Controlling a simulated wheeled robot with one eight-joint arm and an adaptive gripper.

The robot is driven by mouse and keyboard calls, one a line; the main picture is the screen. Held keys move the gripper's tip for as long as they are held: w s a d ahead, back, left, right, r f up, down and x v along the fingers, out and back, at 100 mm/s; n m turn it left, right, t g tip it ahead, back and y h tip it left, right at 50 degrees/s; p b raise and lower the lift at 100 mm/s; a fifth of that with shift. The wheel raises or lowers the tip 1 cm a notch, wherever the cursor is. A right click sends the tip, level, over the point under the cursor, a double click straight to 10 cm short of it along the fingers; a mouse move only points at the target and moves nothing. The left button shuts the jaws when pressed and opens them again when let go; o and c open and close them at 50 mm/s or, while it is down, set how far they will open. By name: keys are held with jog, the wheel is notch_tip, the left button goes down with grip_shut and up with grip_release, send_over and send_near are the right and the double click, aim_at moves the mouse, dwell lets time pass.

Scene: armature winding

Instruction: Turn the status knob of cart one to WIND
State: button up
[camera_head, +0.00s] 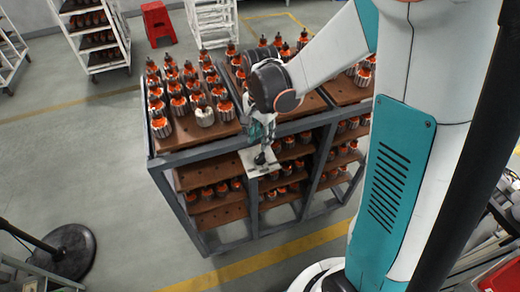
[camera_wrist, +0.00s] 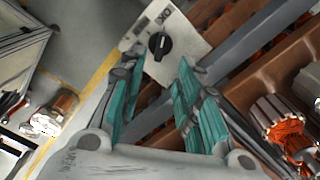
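The status knob (camera_wrist: 158,46) is a small black rotary knob on a light plate (camera_wrist: 187,32) fixed to the cart's frame. Lettering that looks like "OK" is on the plate; the other markings are not readable. The knob's pointer stands nearly upright in the wrist view. The cart (camera_head: 175,159) is a grey-framed rack with brown shelves. My gripper (camera_wrist: 157,70) is open, with its teal fingers on either side of the view and the knob just beyond and between their tips. In the head view my gripper (camera_head: 261,138) hangs just above the plate (camera_head: 248,162), partly hiding it.
Several orange-and-metal armatures (camera_head: 161,125) stand on the cart's top, close to my arm. Lower shelves hold more. White racks (camera_head: 98,62) and a red stool (camera_head: 158,22) stand behind. A black round base (camera_head: 72,250) is at lower left. Floor left of the cart is clear.

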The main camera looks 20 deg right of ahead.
aim_at(261, 155)
notch_tip(261, 155, down, 7)
jog(key=shift+f, duration=0.15)
dwell(0.4)
grip_shut()
